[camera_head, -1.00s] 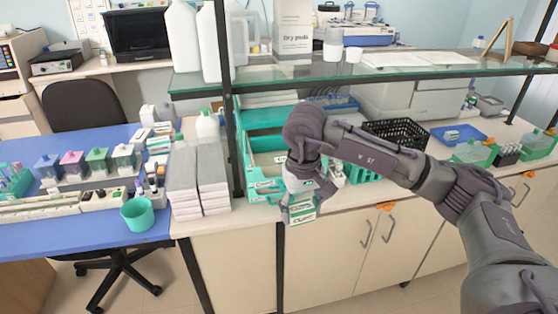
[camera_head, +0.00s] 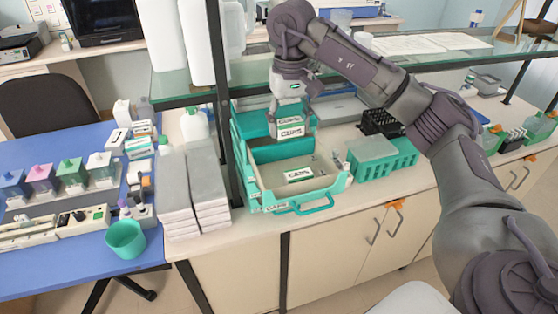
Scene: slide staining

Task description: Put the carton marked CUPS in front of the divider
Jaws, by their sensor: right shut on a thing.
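My right gripper (camera_head: 289,100) is shut on a small white and green carton (camera_head: 290,130), whose label seems to read CUPS. It holds the carton upright above the rear part of the open teal drawer (camera_head: 258,192). A teal divider (camera_head: 280,152) crosses the drawer below the held carton. A second white and green carton (camera_head: 299,174) lies in the front compartment, in front of the divider; its label is too small to read surely. The carton partly hides the drawer's back. My left gripper is not in view.
A glass shelf (camera_head: 185,84) on dark posts (camera_head: 222,110) stands close behind and left of the drawer. Stacked white boxes (camera_head: 180,190) are left of it. A teal rack (camera_head: 385,163) and a black basket (camera_head: 380,122) are on the right. The drawer's front floor has free room.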

